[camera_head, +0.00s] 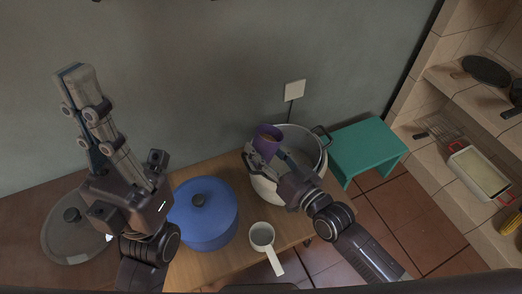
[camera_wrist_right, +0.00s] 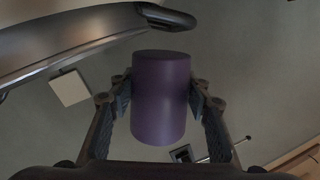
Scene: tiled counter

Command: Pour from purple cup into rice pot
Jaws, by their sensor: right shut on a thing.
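The purple cup (camera_head: 267,141) is in my right gripper (camera_head: 265,155), whose fingers are shut on its sides. In the right wrist view the cup (camera_wrist_right: 161,98) is between both fingers (camera_wrist_right: 161,100), with the pot's curved rim (camera_wrist_right: 60,50) at upper left. My left gripper (camera_head: 78,75) points up at the left, apparently empty; its finger gap is unclear.
A blue lidded pot (camera_head: 205,225) and a small white handled pan (camera_head: 262,235) stand on the wooden counter (camera_head: 245,268). A glass-lidded pan (camera_head: 70,240) is at left. A green stool (camera_head: 368,145) and tiled shelves (camera_head: 430,125) are at right. A wall is behind.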

